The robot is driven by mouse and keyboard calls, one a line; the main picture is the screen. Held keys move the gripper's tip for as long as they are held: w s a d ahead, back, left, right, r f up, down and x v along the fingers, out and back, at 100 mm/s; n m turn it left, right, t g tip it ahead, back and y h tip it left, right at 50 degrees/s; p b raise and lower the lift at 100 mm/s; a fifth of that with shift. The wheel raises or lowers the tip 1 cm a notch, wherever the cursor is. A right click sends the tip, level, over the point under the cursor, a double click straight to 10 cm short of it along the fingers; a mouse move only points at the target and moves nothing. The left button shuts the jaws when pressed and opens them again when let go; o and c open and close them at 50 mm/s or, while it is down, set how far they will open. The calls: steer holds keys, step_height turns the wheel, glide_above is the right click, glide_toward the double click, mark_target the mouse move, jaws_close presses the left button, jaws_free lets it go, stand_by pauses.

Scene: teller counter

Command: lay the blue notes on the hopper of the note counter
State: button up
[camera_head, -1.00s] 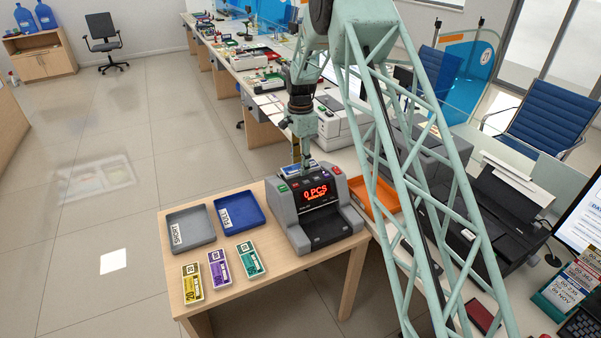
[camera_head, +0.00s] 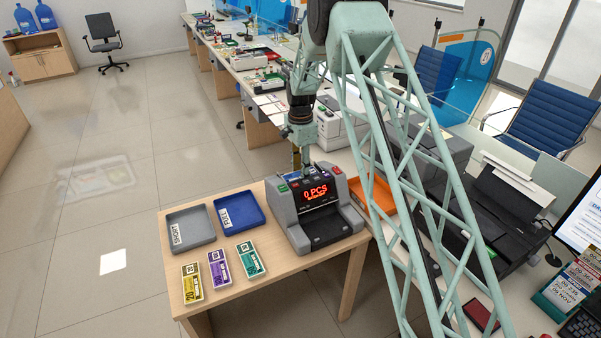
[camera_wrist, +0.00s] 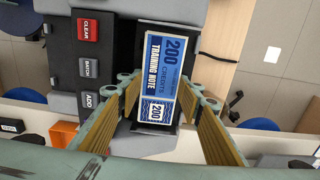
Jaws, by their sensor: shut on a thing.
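The blue notes (camera_wrist: 168,72), a bundle marked 200 and "TRAINING NOTE", show in the wrist view between the fingers of my gripper (camera_wrist: 160,110). They lie over the dark hopper (camera_wrist: 128,48) of the note counter. I cannot tell whether they touch the hopper floor. My gripper is shut on the notes. In the head view my gripper (camera_head: 299,165) is behind the top of the grey note counter (camera_head: 316,205), which reads "0 PCS".
Yellow (camera_head: 192,283), purple (camera_head: 219,268) and green (camera_head: 249,259) notes lie at the table's front. A grey tray (camera_head: 190,228) and a blue tray (camera_head: 238,212) sit left of the counter. An orange tray (camera_head: 373,196) is to its right.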

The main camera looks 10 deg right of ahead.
steer(key=o, duration=0.6)
steer(key=shift+r, duration=0.15)
steer(key=shift+r+p, duration=0.35)
steer(key=shift+r, duration=5.6)
